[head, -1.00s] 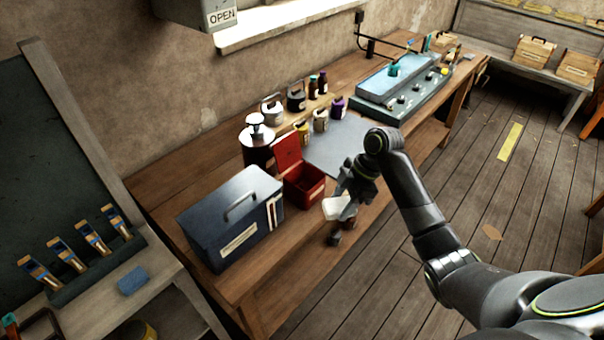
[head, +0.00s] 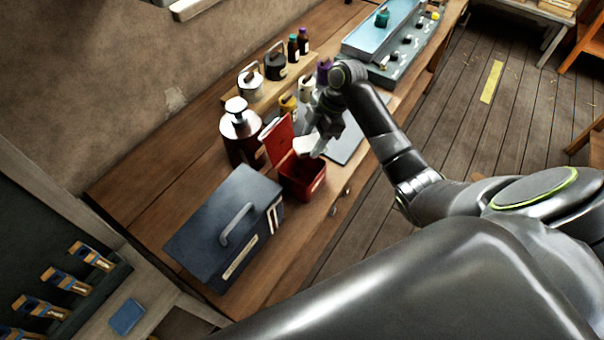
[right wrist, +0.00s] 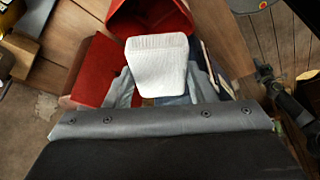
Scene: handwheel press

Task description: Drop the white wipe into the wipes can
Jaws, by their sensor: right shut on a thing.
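The white wipe (head: 305,144) is held in my right gripper (head: 318,140), which is shut on it. The wipe also shows in the right wrist view (right wrist: 157,65), standing out beyond the fingers. The red wipes can (head: 303,186) stands on the bench with its red lid (head: 277,139) swung open. In the head view the wipe is at the can's open mouth, partly over its rear edge; its exact height above the rim is unclear. In the right wrist view the can's mouth (right wrist: 152,18) lies just beyond the wipe's end. My left gripper is not in view.
A dark blue toolbox (head: 210,235) stands left of the can. A dark red pump can (head: 240,140) stands behind it. Several jars and bottles (head: 275,65) stand on a low shelf along the wall. A grey mat (head: 345,150) lies to the right.

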